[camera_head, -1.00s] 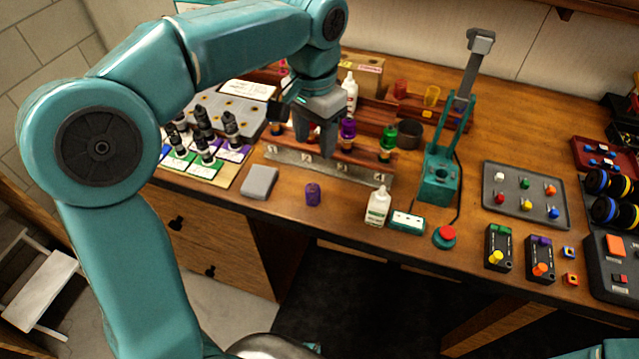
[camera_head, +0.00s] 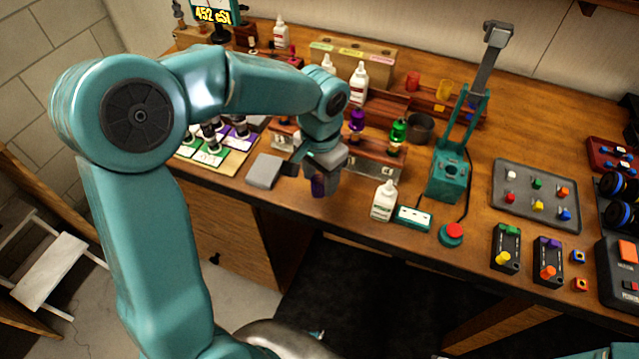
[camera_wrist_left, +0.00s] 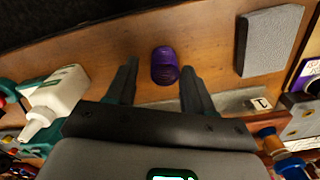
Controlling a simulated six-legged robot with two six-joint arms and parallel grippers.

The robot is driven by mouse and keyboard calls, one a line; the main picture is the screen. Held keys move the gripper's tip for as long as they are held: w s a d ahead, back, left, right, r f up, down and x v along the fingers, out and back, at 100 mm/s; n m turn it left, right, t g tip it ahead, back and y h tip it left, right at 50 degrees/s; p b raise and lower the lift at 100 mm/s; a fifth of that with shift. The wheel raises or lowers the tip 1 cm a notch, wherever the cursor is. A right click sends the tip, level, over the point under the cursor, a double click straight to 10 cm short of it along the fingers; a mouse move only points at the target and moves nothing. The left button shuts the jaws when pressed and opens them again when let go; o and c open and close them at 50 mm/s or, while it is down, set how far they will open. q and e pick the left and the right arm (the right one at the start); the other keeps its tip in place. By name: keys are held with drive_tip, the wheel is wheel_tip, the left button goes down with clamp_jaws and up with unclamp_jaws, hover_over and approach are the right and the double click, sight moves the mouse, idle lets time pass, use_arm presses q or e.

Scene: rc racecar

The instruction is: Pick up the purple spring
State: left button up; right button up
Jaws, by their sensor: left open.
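A small purple spring (camera_head: 317,188) stands on the wooden bench near its front edge, partly hidden by my left gripper (camera_head: 320,176) in the head view. In the left wrist view the ribbed purple spring (camera_wrist_left: 164,66) shows whole, between the tips of the open left gripper (camera_wrist_left: 158,68) in the picture. The right finger looks close to it; I cannot tell whether they touch. Another purple coil (camera_head: 357,120) stands on the rack behind. My right gripper is not in view.
A grey block (camera_head: 264,171) lies left of the spring. A white bottle (camera_head: 384,201), a small teal box (camera_head: 413,217) and a teal press (camera_head: 447,175) stand to the right. A wooden rack (camera_head: 375,165) with a green coil (camera_head: 398,131) is close behind the gripper.

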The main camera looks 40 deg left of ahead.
use_arm(q)
wheel_tip(320, 180, down, 2)
drive_tip(key=shift+s+a+f, duration=0.1)
drive_tip(key=shift+f, duration=0.05)
drive_tip(key=c, duration=0.9)
drive_tip(key=shift+o, duration=0.2)
